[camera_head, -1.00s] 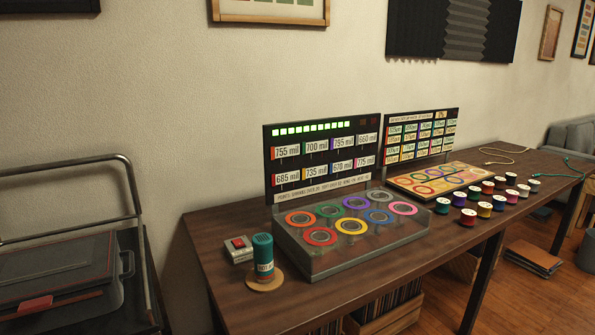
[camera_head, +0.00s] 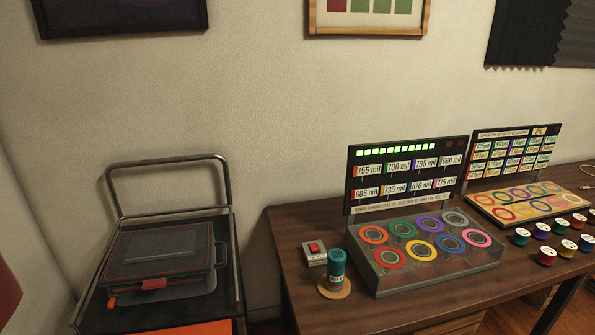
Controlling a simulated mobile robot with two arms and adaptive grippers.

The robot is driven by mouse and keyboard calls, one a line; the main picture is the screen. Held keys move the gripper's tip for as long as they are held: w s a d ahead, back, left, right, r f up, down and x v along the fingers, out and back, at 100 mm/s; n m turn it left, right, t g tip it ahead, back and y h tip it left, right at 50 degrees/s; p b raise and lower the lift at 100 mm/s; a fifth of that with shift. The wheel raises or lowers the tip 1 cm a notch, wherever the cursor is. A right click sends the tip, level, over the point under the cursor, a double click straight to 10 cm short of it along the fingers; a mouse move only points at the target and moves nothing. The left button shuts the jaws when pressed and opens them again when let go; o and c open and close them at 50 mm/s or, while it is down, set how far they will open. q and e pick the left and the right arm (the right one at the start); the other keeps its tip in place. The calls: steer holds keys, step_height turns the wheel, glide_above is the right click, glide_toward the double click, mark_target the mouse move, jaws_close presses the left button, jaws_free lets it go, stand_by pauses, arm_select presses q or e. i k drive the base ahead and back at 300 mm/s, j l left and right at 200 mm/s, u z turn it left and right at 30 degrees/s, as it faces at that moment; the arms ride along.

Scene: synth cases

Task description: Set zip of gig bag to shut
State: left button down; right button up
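A dark grey bag-like case with red edging, which looks like the gig bag (camera_head: 160,252), lies flat on the cart at the left. A red tab (camera_head: 154,283) sits at the middle of its front edge. A small orange-red piece (camera_head: 112,300), perhaps a zip pull, shows at its front left corner. I cannot tell from here whether the zip is open or shut. Neither of my grippers is in view.
The dark cart (camera_head: 224,207) has a metal push handle. An orange patch (camera_head: 195,328) shows at its front. To the right, a wooden table (camera_head: 300,265) holds a teal canister (camera_head: 337,268), a red-button box (camera_head: 315,254), a display with coloured rings (camera_head: 405,215) and several spools.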

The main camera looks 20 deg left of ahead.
mark_target(113, 299)
steer(key=u, duration=1.35)
